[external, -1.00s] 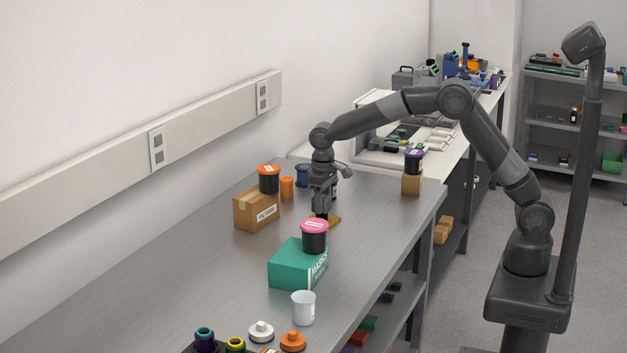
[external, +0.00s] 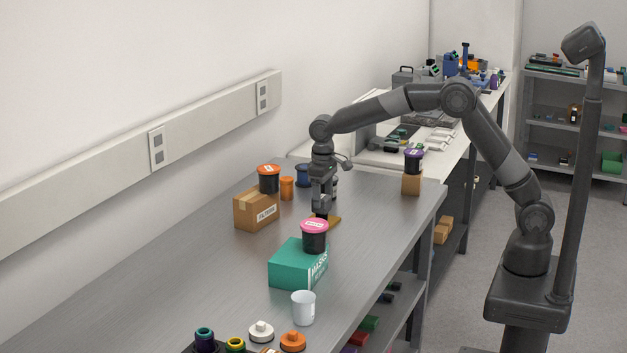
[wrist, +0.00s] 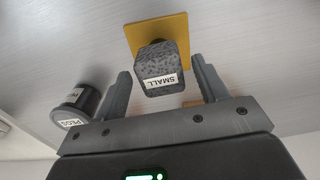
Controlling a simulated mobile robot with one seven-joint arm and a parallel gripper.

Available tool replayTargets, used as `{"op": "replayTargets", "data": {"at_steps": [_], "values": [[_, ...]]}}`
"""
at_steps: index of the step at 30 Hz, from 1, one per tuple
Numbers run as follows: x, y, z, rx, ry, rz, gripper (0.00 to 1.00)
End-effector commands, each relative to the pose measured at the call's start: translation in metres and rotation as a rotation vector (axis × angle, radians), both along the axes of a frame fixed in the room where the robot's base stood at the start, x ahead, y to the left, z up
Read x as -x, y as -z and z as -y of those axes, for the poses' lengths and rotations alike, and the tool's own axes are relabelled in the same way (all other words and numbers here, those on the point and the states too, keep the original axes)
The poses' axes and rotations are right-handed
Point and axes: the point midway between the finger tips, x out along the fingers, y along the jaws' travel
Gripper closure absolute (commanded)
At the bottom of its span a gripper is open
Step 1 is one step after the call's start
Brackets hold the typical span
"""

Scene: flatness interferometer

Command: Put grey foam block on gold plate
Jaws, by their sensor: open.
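The grey foam block (wrist: 160,68), speckled and with a white "SMALL" label, shows in the wrist view over the gold plate (wrist: 133,36). It appears to stand on the plate, though the contact is hidden. My gripper (external: 322,209) points down above the plate, which also shows in the external view (external: 334,221). Its fingers are spread on either side of the block in the wrist view, with visible gaps. The block is hard to make out in the external view.
A teal box (external: 292,266) carries a pink-lidded dark jar (external: 314,240) in front of the gripper. A cardboard box (external: 252,212) with an orange-lidded jar (external: 268,183) stands to the left, beside an orange container (external: 287,188). A white cup (external: 303,309) stands nearer.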

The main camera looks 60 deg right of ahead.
Motion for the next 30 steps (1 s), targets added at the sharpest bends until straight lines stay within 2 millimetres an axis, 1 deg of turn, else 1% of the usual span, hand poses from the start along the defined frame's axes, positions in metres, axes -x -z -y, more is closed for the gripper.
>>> {"op": "replayTargets", "data": {"at_steps": [1, 6, 9, 12, 15, 22, 26, 29, 30], "values": [[0.0, -0.012, 0.0, -0.001, 0.0, 0.005, 0.34], [-0.001, -0.05, 0.0, -0.001, 0.0, 0.005, 0.34], [0.0, -0.069, 0.0, 0.0, 0.0, 0.003, 0.34], [0.0, -0.083, 0.0, 0.0, 0.0, 0.001, 0.34], [0.0, -0.093, 0.0, 0.0, 0.0, 0.001, 0.34], [0.002, -0.101, 0.001, -0.001, 0.0, 0.003, 0.34], [0.017, -0.117, 0.01, -0.005, 0.002, 0.027, 0.34], [0.04, -0.135, 0.023, -0.011, 0.003, 0.058, 0.34], [0.051, -0.143, 0.028, -0.014, 0.004, 0.074, 0.34]]}}
